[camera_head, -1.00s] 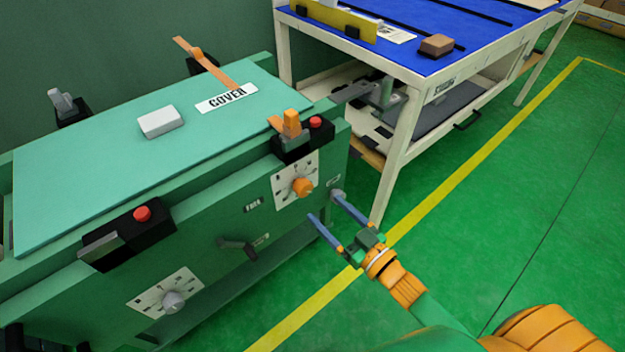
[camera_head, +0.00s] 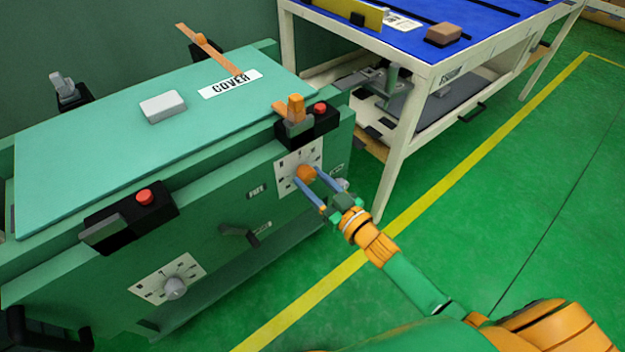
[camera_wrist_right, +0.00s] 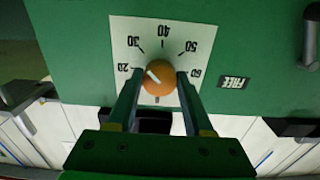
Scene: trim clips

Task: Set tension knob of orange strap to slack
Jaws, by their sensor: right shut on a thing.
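The orange tension knob (camera_head: 306,173) sits on a white dial plate (camera_head: 286,185) on the green machine's front, below the buckle (camera_head: 296,108) of the orange strap (camera_head: 212,52). My right gripper (camera_head: 305,176) has its two blue fingers on either side of the knob, shut on it. In the right wrist view the knob (camera_wrist_right: 158,77) lies between the fingertips. The knob's lower edge numbers are partly hidden by the fingers. My left gripper is not in view.
A second dial with a grey knob (camera_head: 175,288) sits lower left on the front. A black crank handle (camera_head: 238,233) sticks out between the dials. Red buttons (camera_head: 144,197) top two black blocks. A blue-topped bench (camera_head: 400,48) stands behind right; the green floor at right is clear.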

